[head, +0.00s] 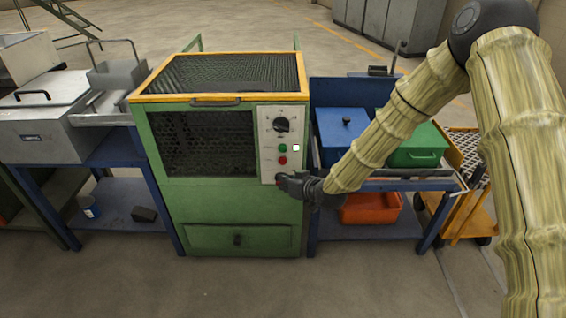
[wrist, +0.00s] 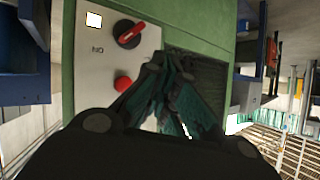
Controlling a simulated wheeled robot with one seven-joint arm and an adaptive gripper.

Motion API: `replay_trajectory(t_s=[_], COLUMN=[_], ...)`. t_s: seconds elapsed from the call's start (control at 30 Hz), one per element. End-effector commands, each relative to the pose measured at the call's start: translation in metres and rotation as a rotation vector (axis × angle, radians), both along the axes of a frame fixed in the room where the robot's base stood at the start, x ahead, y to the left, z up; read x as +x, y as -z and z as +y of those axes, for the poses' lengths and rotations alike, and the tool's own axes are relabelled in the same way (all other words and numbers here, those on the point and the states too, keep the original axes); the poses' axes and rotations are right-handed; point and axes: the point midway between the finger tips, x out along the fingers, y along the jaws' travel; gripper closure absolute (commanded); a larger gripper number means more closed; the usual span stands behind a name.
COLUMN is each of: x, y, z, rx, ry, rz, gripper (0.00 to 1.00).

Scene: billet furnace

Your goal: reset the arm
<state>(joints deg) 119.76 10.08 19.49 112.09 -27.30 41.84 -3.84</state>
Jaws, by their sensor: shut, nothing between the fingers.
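My arm reaches in from the right in the head view, in a ribbed pale sleeve. My gripper (head: 284,183) is at the lower right of the green furnace's (head: 215,215) control panel (head: 269,112). In the wrist view, my gripper (wrist: 165,62) has its dark fingers together and empty, close to the panel (wrist: 88,68). A red-handled switch (wrist: 130,33) and a red button (wrist: 123,83) lie just left of the fingertips. Whether the fingers touch the panel I cannot tell. The lower edge of the panel is partly hidden by my gripper in the head view.
A blue box (head: 342,138) and a green box (head: 418,150) stand on the bench right of the furnace, close to my forearm. A red bin (head: 370,209) is on its lower shelf. A grey lidded unit (head: 40,130) stands left. The floor in front is clear.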

Motion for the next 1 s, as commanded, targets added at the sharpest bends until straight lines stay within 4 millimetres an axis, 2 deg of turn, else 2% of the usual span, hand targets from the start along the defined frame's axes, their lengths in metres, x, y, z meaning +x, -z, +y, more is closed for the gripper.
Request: replay_trajectory(t_s=[0.27,0.37,0.43,0.57,0.7,0.87,1.0], x=[-0.002,-0.015,-0.032,-0.080,-0.139,-0.213,-0.281], y=[0.003,0.019,0.040,0.090,0.139,0.185,0.215], z=[-0.001,-0.006,-0.013,-0.033,-0.058,-0.091,-0.121], rx=[-0.001,-0.010,-0.022,-0.054,-0.100,-0.158,-0.216], ry=[0.001,0.010,0.024,0.062,0.108,0.167,0.224], rz=[0.007,0.042,0.086,0.204,0.337,0.488,0.619], gripper=[1.00,1.00,1.00,1.00,1.00,1.00,1.00])
